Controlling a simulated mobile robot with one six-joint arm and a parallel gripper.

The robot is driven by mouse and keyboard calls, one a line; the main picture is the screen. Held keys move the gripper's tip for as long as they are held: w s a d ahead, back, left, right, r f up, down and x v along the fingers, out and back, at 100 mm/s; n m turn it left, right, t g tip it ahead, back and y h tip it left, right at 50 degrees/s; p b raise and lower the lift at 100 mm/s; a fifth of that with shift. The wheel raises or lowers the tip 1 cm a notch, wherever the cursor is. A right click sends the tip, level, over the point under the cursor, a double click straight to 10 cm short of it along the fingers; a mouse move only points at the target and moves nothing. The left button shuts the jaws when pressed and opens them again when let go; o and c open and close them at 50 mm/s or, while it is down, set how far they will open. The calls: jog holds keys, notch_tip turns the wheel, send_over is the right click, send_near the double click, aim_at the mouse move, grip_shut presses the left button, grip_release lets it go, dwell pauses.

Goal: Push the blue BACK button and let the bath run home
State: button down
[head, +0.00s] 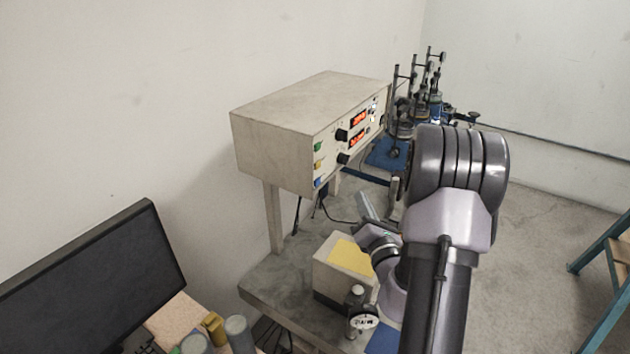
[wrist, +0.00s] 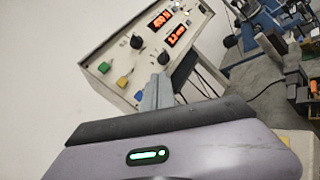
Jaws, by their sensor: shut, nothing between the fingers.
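The blue button (head: 318,182) is the lowest of three coloured buttons at the left end of a beige control box's front panel (head: 335,150). In the wrist view the blue button (wrist: 139,95) shows just left of my gripper's fingers (wrist: 161,80). My gripper (head: 363,198) is shut and empty, in front of and below the panel, pointing up towards it. In the head view a clear gap separates the fingertips from the blue button. I cannot tell for sure which object is the bath.
A green button (head: 317,147) and a yellow button (head: 318,165) sit above the blue one. Black knobs and red displays (head: 358,118) are to their right. A yellow-topped box (head: 330,272) stands on the table below. A monitor (head: 90,285) is at left.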

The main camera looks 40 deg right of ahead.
aim_at(317, 182)
jog(key=w+a+p, duration=0.3)
jog(key=w, duration=0.5)
jog(key=shift+a, duration=0.25)
jog(key=shift+w, duration=0.15)
dwell(1.6)
jog(key=shift+w+a, duration=0.1)
jog(key=shift+w, duration=0.2)
